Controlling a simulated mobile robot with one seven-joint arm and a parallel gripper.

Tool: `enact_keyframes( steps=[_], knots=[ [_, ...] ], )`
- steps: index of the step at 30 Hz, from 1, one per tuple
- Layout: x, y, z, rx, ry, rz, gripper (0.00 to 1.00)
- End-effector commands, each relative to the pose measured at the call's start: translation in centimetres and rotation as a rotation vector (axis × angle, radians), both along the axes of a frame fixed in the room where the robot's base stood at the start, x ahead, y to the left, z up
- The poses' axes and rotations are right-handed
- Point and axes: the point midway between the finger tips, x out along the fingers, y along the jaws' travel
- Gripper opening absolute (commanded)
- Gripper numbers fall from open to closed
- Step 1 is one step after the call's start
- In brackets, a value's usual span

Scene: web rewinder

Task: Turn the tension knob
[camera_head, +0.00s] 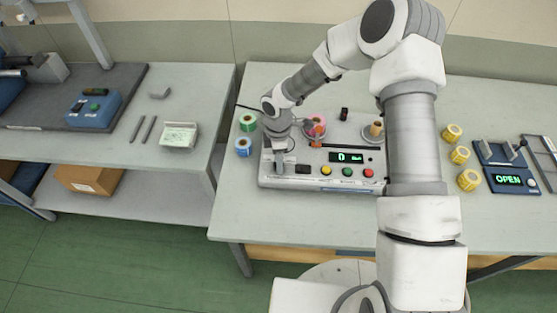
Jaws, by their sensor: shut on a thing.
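The web rewinder (320,184) is a light grey box on the table, with a green-lit display (346,157) reading 0. Yellow (326,171), green (347,172) and red (368,173) buttons and a black switch (302,169) line its front. A pink roll (317,124) and a tan core (376,129) sit on its two spindles. My gripper (279,167) points down at the left end of the panel, shut on what appears to be the tension knob. The knob itself is hidden by the gripper, so its setting cannot be seen.
Green (247,122) and blue (243,146) rolls stand left of the rewinder. Several yellow rolls (459,154) and a blue device reading OPEN (508,180) are at the right. A side bench (190,90) holds a blue box (92,110). The table's front right is clear.

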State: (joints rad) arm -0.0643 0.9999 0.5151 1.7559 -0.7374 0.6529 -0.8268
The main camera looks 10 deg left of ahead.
Motion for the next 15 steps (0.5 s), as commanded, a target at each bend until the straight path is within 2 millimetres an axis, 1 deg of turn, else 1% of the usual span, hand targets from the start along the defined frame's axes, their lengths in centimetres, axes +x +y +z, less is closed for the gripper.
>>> enact_keyframes(
  steps=[5,6,10,15],
  knots=[
    [0.04,0.05,0.09,0.001,-0.002,0.002,0.0],
    [0.04,0.05,0.09,0.001,-0.002,0.002,0.48],
    [0.03,0.04,0.07,0.0,-0.001,0.001,0.71],
    [0.02,0.03,0.03,0.0,-0.001,0.0,0.71]
  ],
)
